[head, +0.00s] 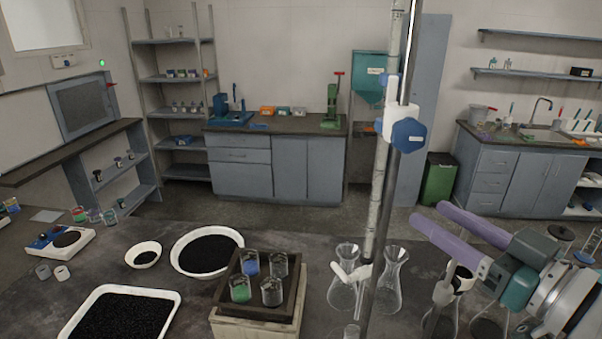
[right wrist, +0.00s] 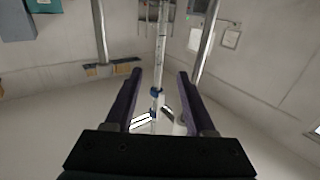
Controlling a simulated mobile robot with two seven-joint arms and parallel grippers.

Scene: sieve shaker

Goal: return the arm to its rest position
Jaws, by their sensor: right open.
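My right gripper (head: 430,212) comes in from the right side of the head view. Its two purple fingers point left, spread apart, with nothing between them that I can see. In the right wrist view the same gripper (right wrist: 160,73) shows open fingers, with a pole and a graduated tube seen beyond the gap. My left gripper is not in view.
A stand pole (head: 406,60) with a blue-knobbed clamp (head: 408,135) rises left of the gripper. Glass flasks (head: 388,285) stand below. A wooden block (head: 258,328) with jars, a white tray (head: 172,296) and bowls (head: 143,254) fill the bench further left.

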